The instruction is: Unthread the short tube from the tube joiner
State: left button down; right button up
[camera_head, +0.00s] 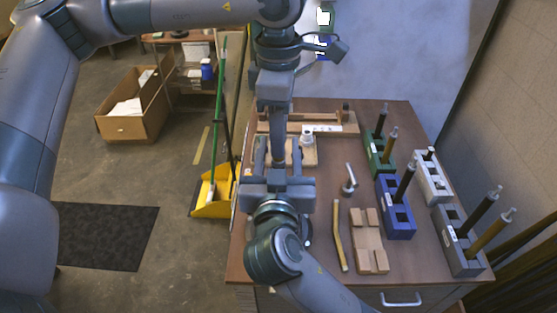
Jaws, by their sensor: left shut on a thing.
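My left gripper (278,150) reaches down from the top over the table. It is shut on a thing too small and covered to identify. My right gripper (278,153) comes up from the bottom, its two fingers wide apart on either side of the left gripper's tip. I cannot tell whether it touches anything. A small silver part with a bent end (350,180) lies on the table right of the grippers; I cannot tell whether it is a joiner or tube. Neither the short tube nor the tube joiner can be identified with certainty.
Behind the grippers is a wooden fixture (318,155) with a white cylinder (307,136). Green (378,160), blue (398,222), white (433,180) and grey (458,252) blocks stand right, several holding upright tools. A wooden block (369,245) and a yellowish stick (340,237) lie in front.

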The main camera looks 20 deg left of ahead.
jog(key=shift+w+a, duration=0.1)
jog(key=shift+w, duration=0.35)
grip_shut()
pick_arm(q)
jog(key=c, duration=2.3)
grip_release()
grip_shut()
jog(key=n, duration=0.4)
jog(key=shift+n, duration=0.3)
jog(key=shift+r+n, duration=0.1)
jog(key=shift+n, duration=1.1)
